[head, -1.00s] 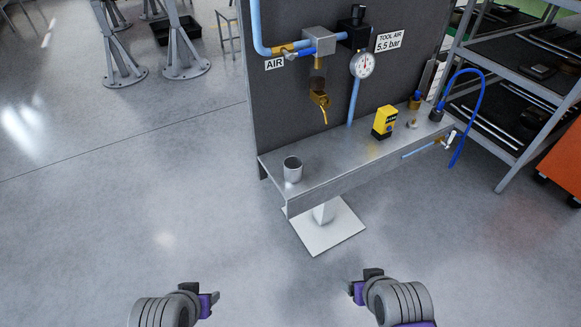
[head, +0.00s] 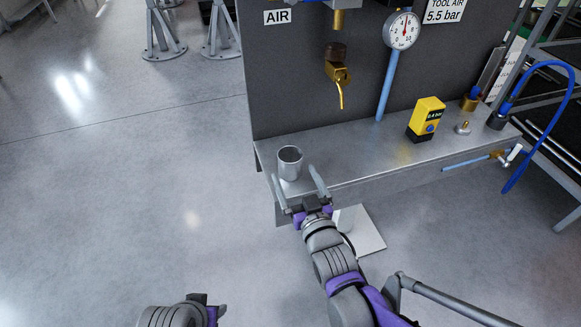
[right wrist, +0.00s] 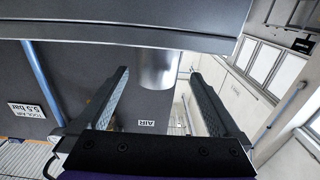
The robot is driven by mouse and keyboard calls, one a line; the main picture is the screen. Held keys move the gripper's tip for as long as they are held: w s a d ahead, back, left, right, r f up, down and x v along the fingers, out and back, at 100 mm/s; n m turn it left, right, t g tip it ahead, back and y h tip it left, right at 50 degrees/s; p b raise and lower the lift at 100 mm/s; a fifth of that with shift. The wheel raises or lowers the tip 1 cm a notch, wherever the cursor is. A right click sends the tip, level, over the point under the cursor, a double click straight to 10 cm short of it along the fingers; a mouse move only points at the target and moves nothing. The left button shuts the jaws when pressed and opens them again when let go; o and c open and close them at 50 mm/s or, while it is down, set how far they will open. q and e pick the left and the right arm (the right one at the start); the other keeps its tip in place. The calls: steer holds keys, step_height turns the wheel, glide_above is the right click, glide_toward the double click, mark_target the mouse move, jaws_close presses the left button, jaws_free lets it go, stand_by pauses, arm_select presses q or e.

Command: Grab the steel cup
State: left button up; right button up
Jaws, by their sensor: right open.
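The steel cup (head: 289,163) is a plain grey cylinder standing upright near the left end of the metal shelf. My right gripper (head: 297,179) is open at the front edge of the shelf, its two fingers pointing at the cup. In the right wrist view the picture is upside down. The cup (right wrist: 158,68) shows there in the gap between the open fingers (right wrist: 158,74), seemingly beyond the tips, with no clear contact. My left gripper (head: 214,310) is at the bottom edge, partly cut off, and its fingers are not clear.
The shelf (head: 365,160) has a yellow device (head: 427,118) and small fittings to the right. A dark panel (head: 300,90) with a brass tap (head: 338,72) and a gauge (head: 403,30) rises behind. Floor is clear to the left.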

mark_target(294, 170)
steer(key=shift+d+b+x, duration=0.2)
steer(key=shift+b+x, duration=0.35)
steer(key=shift+x, duration=2.4)
steer(key=shift+f, duration=0.1)
steer(key=c, duration=1.4)
steer(key=shift+c, duration=0.2)
